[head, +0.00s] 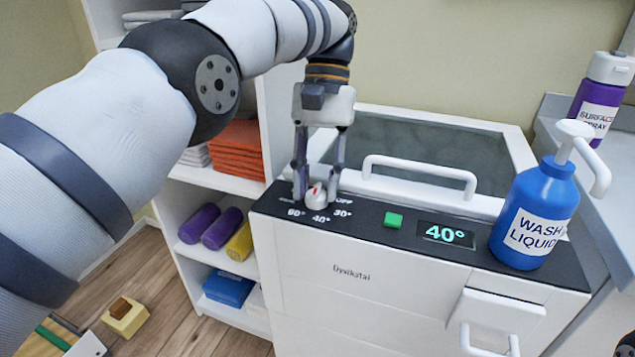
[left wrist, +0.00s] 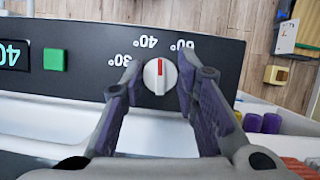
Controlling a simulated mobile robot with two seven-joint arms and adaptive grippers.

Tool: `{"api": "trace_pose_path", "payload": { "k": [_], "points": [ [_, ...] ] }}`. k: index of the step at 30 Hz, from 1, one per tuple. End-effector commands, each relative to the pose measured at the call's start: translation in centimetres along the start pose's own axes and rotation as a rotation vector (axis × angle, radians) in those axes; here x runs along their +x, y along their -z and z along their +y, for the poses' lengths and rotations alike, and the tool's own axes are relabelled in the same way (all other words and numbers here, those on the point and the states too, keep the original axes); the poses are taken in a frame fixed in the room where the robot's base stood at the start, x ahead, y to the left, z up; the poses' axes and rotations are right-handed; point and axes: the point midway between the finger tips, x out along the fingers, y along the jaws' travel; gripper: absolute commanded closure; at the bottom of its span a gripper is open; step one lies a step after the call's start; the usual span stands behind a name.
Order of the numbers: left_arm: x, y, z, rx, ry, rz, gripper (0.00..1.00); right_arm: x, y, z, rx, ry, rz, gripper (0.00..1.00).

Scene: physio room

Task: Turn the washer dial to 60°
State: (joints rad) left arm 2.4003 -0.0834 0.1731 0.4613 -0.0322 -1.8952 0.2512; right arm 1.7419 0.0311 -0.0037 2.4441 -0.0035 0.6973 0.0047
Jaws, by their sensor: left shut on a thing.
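The white washer dial (head: 318,198) with a red mark is on the black panel (head: 365,228) of the washer (head: 340,300). The labels 60°, 40° and 30° are printed around it. The green display (head: 446,234) reads 40°. My left gripper (head: 316,192) reaches down from above and is shut on the dial, one finger on each side. In the left wrist view the dial (left wrist: 160,77) sits between the fingers. Its red mark points between the 40° and 60° labels, closer to 40°. My right gripper is not in view.
A green button (head: 393,220) is right of the dial. A blue wash liquid pump bottle (head: 536,205) stands on the panel's right end. A white handle (head: 420,170) rises from the lid behind. Shelves with orange towels (head: 238,150) are on the left; a surface spray bottle (head: 600,95) stands at right.

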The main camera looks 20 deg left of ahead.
Motion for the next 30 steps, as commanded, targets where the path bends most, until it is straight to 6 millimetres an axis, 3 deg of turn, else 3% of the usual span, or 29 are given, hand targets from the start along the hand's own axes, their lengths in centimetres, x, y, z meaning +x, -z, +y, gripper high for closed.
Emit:
{"api": "trace_pose_path", "payload": {
  "k": [15, 30],
  "points": [
    [-0.1, -0.1, 0.1, 0.377, 0.157, 0.000, 1.00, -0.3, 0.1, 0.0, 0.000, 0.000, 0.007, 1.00],
    [0.1, 0.0, 0.2, 0.513, 0.211, -0.001, 1.00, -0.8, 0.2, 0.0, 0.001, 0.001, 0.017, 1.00]
  ]
}}
